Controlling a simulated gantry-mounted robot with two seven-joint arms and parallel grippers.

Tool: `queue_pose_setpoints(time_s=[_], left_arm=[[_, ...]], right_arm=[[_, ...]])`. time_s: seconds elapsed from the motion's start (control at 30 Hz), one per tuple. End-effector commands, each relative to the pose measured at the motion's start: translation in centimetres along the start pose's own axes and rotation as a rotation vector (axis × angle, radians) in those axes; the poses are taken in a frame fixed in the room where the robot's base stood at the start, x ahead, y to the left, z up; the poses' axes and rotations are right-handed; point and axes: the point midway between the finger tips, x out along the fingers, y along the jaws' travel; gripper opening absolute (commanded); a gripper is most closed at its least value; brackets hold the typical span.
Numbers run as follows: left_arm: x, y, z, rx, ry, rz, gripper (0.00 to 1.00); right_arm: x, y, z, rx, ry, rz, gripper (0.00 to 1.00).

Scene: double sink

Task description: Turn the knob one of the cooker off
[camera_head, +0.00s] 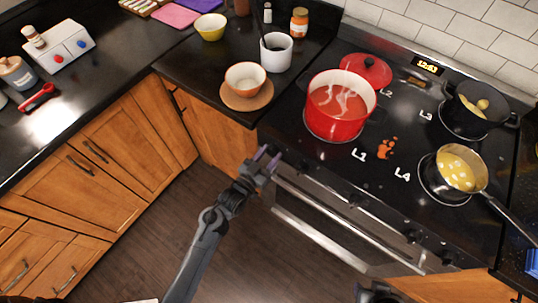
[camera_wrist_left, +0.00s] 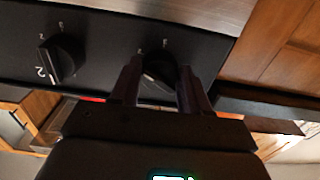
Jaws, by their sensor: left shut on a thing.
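The cooker (camera_head: 399,177) is black with a steel front, and its knobs run along the front edge. My left gripper (camera_head: 266,156) is at the cooker's front left corner. In the left wrist view, a dark knob (camera_wrist_left: 158,74) sits between the fingers of my left gripper (camera_wrist_left: 157,88), which is shut on it. The knob's label is hidden behind the gripper. A second knob (camera_wrist_left: 64,60), marked 2, is to its left and free. A dark part, perhaps my right gripper (camera_head: 376,292), shows at the bottom edge of the head view; its fingers are not clear.
A red pot (camera_head: 333,122) with red contents stands on burner L1. A pan (camera_head: 440,172) of yellow pieces stands on L4, its handle reaching over the right side. A dark pot (camera_head: 457,121) is at L3. An oven handle (camera_head: 322,237) runs below the knobs. The floor before the cabinets is clear.

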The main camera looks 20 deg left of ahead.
Motion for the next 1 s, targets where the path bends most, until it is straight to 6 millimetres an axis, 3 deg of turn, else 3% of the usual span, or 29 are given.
queue_pose_setpoints(time_s=[0.43,1.0], left_arm=[[0.0,0.0,-0.3,-0.142,-0.001,-0.001,0.15],[0.0,0.1,-0.3,-0.663,-0.002,-0.001,0.15]], right_arm=[[-1.7,0.2,-0.5,-0.007,-0.001,0.006,0.36],[-5.9,0.3,-1.8,-0.007,-0.001,0.005,0.36]])
